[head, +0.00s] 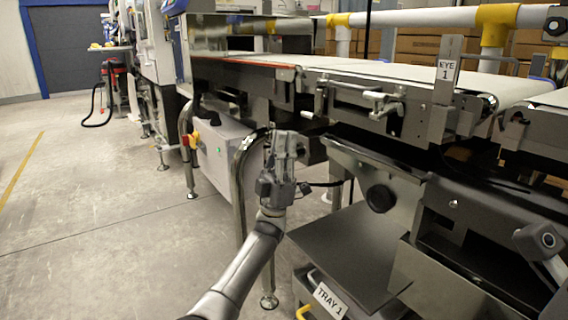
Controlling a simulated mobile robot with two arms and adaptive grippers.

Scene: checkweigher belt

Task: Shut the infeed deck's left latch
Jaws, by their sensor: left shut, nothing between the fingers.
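The infeed deck (395,76) is the pale belt section right of centre, with a metal side frame. A metal latch with a small T-shaped handle (385,100) sits on the near side of that frame. The handle sticks out from the frame; I cannot tell for certain whether this latch is shut. My left gripper (286,137) points up in front of the machine. It is shut and empty, below and left of the latch, apart from it.
A sign reading EYE 1 (446,72) stands on a bracket right of the latch. A black round knob (380,198) and a steel shelf (345,252) lie below the deck. A TRAY 1 label (330,300) is at the bottom. The floor (90,220) at left is clear.

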